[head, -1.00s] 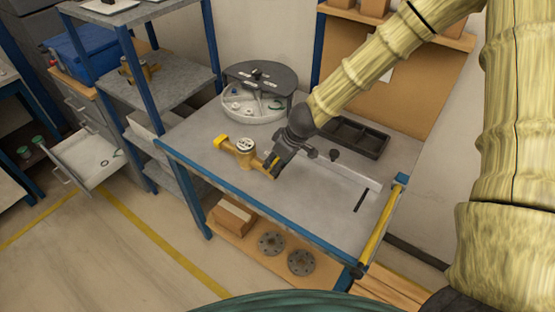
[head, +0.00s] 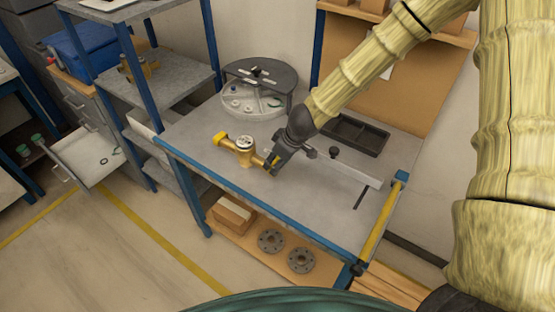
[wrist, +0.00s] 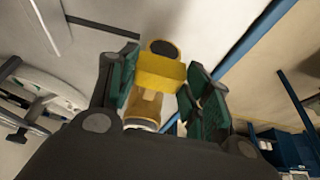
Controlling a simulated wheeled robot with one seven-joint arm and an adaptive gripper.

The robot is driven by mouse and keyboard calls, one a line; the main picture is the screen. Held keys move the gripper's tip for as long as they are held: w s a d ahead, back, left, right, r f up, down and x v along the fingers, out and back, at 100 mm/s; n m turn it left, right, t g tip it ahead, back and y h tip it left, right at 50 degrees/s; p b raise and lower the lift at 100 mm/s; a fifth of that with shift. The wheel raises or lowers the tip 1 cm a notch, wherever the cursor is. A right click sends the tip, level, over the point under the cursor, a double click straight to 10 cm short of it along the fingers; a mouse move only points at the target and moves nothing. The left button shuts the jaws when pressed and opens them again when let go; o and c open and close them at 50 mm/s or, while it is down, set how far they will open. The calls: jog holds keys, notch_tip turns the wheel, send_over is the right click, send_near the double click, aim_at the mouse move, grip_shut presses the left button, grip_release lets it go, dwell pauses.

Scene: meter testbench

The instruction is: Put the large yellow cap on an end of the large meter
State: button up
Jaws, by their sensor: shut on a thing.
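The large brass meter (head: 246,155) with a round pale dial lies on the grey bench top. A yellow cap (head: 220,138) sits on its left end. My gripper (head: 273,163) is at the meter's right end, shut on a large yellow cap. In the wrist view this held cap (wrist: 158,72) is between the green-padded fingers, with a round dark-centred face at its upper side. The brass body (wrist: 146,106) shows directly below it, partly hidden by my gripper. The cap appears in line with the meter's end; how far it is seated I cannot tell.
A round divided tray (head: 253,104) with small parts stands behind the meter. A black compartment tray (head: 354,135) and a pale rail (head: 345,172) lie to the right. A blue-post shelf (head: 160,82) stands at the left. The bench's front part is clear.

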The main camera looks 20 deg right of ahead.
jog(key=shift+f+b, duration=0.4)
jog(key=shift+f, duration=0.6)
dwell(0.4)
jog(key=o, duration=0.8)
jog(key=o, duration=0.5)
jog(key=shift+r, duration=0.1)
jog(key=shift+r+p, duration=3.45)
jog(key=shift+p, duration=0.25)
